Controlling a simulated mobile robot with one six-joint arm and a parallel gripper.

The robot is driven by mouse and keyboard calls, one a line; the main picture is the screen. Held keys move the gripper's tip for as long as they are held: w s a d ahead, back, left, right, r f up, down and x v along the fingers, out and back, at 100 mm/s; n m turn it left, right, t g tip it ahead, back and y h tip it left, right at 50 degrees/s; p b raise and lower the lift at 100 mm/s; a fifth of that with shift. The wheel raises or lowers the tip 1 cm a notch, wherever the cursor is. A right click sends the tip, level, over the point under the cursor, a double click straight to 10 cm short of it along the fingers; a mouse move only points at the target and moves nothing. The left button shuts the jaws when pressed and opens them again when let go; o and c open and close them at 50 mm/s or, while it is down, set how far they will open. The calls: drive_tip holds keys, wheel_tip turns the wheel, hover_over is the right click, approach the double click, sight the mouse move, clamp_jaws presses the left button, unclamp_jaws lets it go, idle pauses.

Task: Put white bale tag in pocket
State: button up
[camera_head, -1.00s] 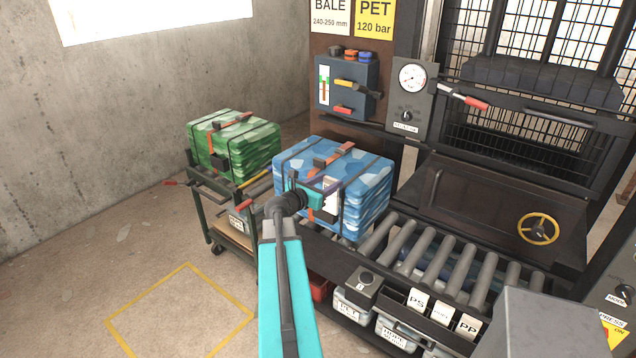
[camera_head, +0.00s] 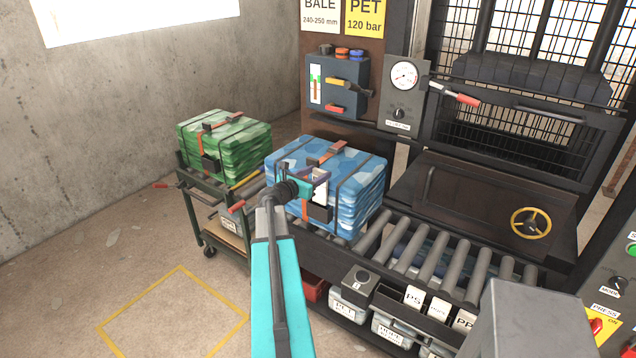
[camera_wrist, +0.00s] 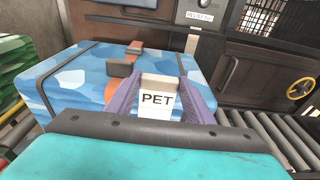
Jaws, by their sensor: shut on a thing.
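My gripper (camera_head: 312,183) is shut on the white bale tag (camera_head: 320,192) in front of the blue bale (camera_head: 362,195). In the wrist view the tag (camera_wrist: 157,106) reads PET and stands roughly upright between the two purple fingers. A black pocket (camera_head: 320,214) is on the front of the blue bale, just below the tag in the head view. I cannot tell whether the tag's lower edge is above, in front of or inside its mouth. In the wrist view the tag and my gripper's body hide the pocket.
The blue bale sits at the left end of a roller conveyor (camera_head: 425,257). A green bale (camera_head: 245,150) stands on a cart (camera_head: 195,205) to the left. A control box (camera_head: 336,88) and gauge panel (camera_head: 404,95) are behind. Labelled bins (camera_head: 349,306) sit below. Floor at left is clear.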

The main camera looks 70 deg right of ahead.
drive_tip(key=shift+f+b, duration=1.15)
drive_tip(key=shift+f, duration=0.55)
drive_tip(key=shift+f+b, duration=0.45)
drive_tip(key=shift+f, duration=0.2)
drive_tip(key=o, duration=1.3)
drive_tip(key=shift+r, duration=0.1)
drive_tip(key=r+b+v, duration=0.1)
drive_tip(key=b+v, duration=0.1)
drive_tip(key=v, duration=1)
drive_tip(key=shift+w, duration=0.1)
